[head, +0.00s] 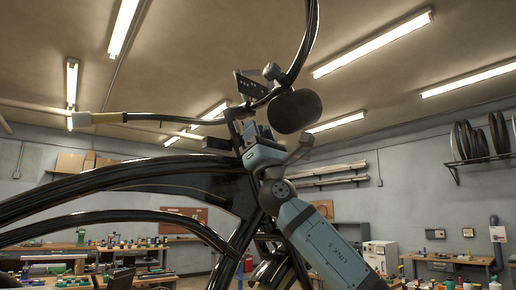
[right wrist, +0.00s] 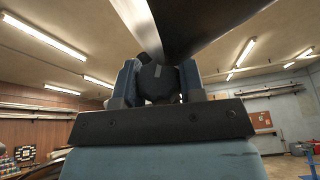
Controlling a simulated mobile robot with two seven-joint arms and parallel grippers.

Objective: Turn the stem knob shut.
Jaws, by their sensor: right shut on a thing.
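The stem knob (right wrist: 158,84) is a dark, faceted piece with a small pale mark, seen between the two fingers in the right wrist view. My right gripper (right wrist: 159,78) is shut on it, one blue finger on each side. In the head view my right gripper (head: 257,131) reaches up to the stem below the handlebar (head: 160,117); the knob cannot be made out clearly there. The black trike frame (head: 150,180) runs from the left up to the stem. My left gripper is not in view.
A black rounded cylinder (head: 295,111) hangs just right of and above the gripper. A dark plate (head: 250,85) sits on the handlebar above. A large dark shape passes close overhead in the right wrist view. Workbenches and shelves stand well back along the walls.

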